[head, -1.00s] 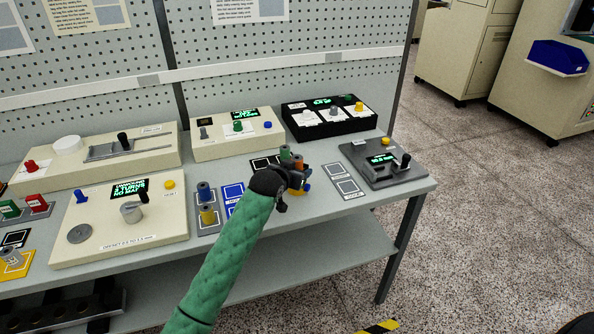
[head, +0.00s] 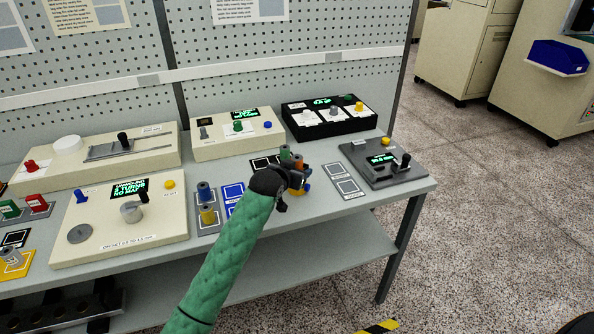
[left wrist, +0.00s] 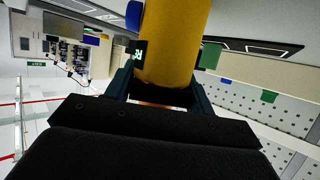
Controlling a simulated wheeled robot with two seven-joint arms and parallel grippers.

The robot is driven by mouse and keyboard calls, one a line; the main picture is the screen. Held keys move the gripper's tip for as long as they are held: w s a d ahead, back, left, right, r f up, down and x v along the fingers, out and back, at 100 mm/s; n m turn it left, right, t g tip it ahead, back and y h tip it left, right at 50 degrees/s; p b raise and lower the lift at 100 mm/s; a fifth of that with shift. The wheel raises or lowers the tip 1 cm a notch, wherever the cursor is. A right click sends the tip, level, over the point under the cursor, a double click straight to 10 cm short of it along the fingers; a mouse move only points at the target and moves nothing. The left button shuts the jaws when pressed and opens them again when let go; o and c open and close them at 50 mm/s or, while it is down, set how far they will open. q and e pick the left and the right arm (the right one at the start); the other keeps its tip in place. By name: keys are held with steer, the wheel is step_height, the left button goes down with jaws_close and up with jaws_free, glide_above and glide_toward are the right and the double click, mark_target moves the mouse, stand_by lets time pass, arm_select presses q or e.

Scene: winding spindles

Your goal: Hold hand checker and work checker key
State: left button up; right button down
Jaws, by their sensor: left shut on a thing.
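My left gripper (head: 296,180) is over the right half of the bench, its arm coming in from the lower left. In the left wrist view its fingers are shut on a yellow cylinder (left wrist: 172,45). A small lit green display (left wrist: 137,50) shows beside the cylinder; I cannot tell whether it belongs to it. A dark grey box (head: 385,175) with a display, a lever and a yellow knob (head: 386,141) stands at the bench's right end, apart from the gripper. I cannot tell which thing is the hand checker or its key. My right gripper is not in view.
A cream box (head: 118,235) with a crank stands left of the arm, beside a tray of spindles (head: 206,222). Behind stand another cream box (head: 212,148) and a black box (head: 328,132) with knobs. Two framed pads (head: 343,188) lie on the bench right of the gripper.

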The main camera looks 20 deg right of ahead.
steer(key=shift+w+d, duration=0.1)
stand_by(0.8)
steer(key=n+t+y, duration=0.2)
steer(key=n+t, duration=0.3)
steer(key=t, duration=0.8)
glide_toward(321, 199)
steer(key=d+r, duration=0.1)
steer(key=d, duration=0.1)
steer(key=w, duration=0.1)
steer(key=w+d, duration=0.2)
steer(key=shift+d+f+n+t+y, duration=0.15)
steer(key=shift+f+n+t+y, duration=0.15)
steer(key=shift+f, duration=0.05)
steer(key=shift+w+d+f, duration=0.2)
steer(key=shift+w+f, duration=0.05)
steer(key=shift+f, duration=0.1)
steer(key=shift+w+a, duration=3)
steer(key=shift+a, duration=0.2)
